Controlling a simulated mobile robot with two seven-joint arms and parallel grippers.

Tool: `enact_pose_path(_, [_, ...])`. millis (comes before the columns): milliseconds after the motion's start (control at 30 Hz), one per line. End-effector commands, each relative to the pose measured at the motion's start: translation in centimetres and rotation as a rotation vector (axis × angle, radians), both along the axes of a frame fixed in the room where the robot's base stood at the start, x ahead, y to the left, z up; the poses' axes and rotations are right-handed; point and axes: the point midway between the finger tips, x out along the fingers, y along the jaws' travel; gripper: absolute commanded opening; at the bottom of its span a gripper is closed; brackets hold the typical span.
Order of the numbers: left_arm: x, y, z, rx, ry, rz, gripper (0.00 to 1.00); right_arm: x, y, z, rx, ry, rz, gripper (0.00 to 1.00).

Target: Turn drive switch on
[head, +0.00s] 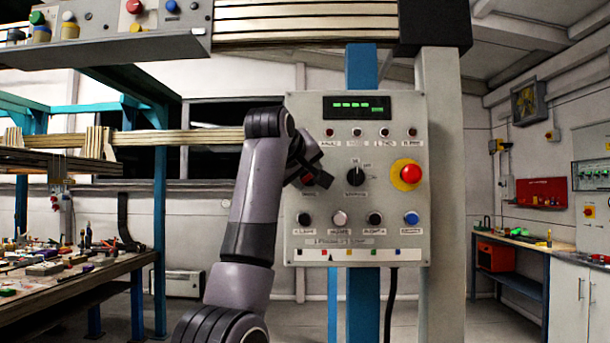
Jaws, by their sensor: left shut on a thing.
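The grey control panel (300,250) faces me on a post. My left gripper (320,181) is at the left of the panel's middle row, its dark fingers against the panel face. It is shut on what appears to be the drive switch, which the fingers hide, so I cannot tell its turn position. To its right, a black rotary knob (355,176) with position marks around it is free of the gripper. My right gripper is not in view.
A red emergency-stop button (410,173) on a yellow disc is at the panel's right. Below are several push-buttons, including a blue one (411,218). The green display (357,107) is lit. A cluttered workbench (70,285) stands at the left.

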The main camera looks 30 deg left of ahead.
Motion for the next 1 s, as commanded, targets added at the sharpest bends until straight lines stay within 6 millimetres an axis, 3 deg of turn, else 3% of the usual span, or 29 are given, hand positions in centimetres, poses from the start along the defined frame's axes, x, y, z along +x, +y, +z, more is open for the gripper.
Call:
enact_pose_path(500, [0.18, -0.29, 0.15, 0.393, 0.244, 0.002, 0.12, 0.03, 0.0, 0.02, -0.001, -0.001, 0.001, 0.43])
enact_pose_path(1000, [0.31, -0.52, 0.17, 0.578, 0.356, -0.001, 0.12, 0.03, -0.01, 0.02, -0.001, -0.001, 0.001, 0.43])
